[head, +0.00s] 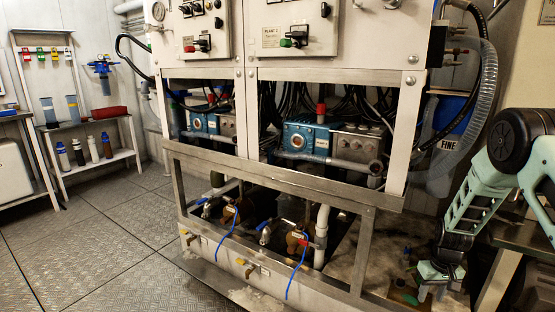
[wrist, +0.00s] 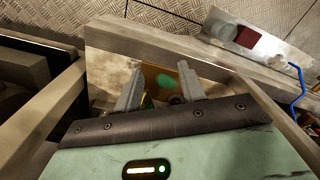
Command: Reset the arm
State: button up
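My arm hangs at the right of the head view, bent downward. My gripper (head: 432,293) points down beside the right end of the watermaker frame (head: 285,180), low near the floor. In the wrist view my gripper (wrist: 160,82) shows two grey fingers spread apart with nothing held between them. Beyond the fingers lies a brownish-yellow surface (wrist: 152,76) with a green patch. In the head view a brown thing with a green spot (head: 404,293) sits just left of the fingers. I cannot tell whether the fingers touch it.
A bench (head: 520,236) stands close to my arm at the right. A clear looped hose (head: 483,100) hangs behind the arm. Blue-handled valves (head: 263,228) and blue cables sit low in the frame. Open plated floor (head: 100,245) lies left, before shelves with bottles (head: 92,148).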

jog(key=s+a+r+n+y, duration=0.15)
jog(key=s+a+r, duration=0.25)
jog(key=a+r, duration=0.6)
jog(key=s+a+r+n, duration=0.25)
jog(key=a+r, duration=0.45)
jog(key=a, duration=0.5)
jog(key=s+a+r+n+h, duration=0.15)
jog(key=s+a+r, duration=0.35)
jog(key=s, duration=0.8)
jog(key=s+a+r+n, duration=0.35)
jog(key=s+r, duration=0.25)
jog(key=s, duration=0.7)
notch_tip(320, 180, up, 27)
jog(key=p, duration=2.7)
jog(key=shift+s+a+m, duration=0.2)
jog(key=shift+s+m, duration=0.2)
jog(key=shift+f, duration=0.2)
